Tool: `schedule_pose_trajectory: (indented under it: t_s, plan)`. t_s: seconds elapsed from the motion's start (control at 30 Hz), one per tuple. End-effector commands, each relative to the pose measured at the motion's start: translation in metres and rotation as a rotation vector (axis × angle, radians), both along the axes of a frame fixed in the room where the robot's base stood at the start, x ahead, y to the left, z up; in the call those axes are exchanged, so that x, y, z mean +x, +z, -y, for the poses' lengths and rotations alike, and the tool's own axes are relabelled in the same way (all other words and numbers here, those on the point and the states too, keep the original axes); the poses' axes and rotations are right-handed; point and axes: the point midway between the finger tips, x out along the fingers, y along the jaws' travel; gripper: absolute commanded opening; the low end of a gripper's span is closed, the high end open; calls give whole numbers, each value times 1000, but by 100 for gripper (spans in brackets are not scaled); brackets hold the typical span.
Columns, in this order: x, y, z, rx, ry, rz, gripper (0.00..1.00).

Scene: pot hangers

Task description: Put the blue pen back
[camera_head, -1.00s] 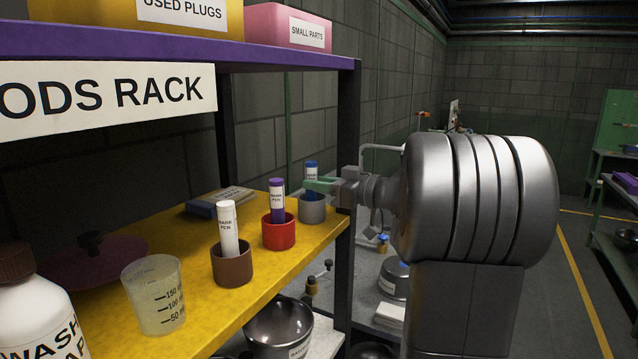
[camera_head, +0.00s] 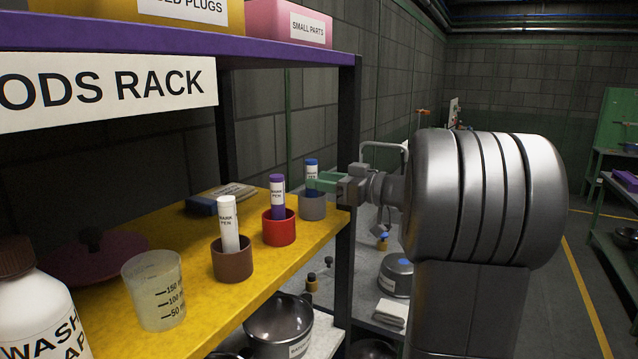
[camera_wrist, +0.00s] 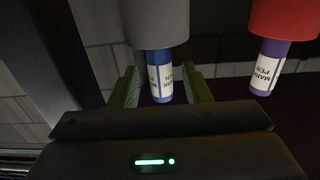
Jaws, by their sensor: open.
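The blue pen (camera_head: 311,177) stands upright in the grey cup (camera_head: 313,207) at the far right end of the yellow shelf. In the wrist view, which is upside down, the blue pen (camera_wrist: 160,76) sticks out of the grey cup (camera_wrist: 156,22). My gripper (camera_head: 318,182) is at the pen's upper part. In the wrist view my gripper's green fingers (camera_wrist: 160,88) are on both sides of the pen, with gaps visible. It is open. The pen's lower end is hidden inside the cup.
The red cup (camera_head: 279,230) with a purple pen (camera_head: 277,197) stands close beside the grey cup. A brown cup (camera_head: 232,262) with a white pen (camera_head: 228,224) and a beaker (camera_head: 153,291) are nearer. A dark rack post (camera_head: 348,150) stands right beside the gripper.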

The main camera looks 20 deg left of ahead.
Motion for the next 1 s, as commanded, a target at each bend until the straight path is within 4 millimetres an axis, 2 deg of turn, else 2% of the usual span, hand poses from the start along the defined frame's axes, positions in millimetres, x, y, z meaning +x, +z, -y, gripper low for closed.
schedule_pose_trajectory:
  t_s: [0.3,0.5,0.7,1.0]
  plan:
    - [-4,-2,65,0,-6,2,44]
    - [-7,0,93,0,-4,2,44]
    - [-8,1,104,0,-1,1,44]
    - [-9,2,105,0,0,1,44]
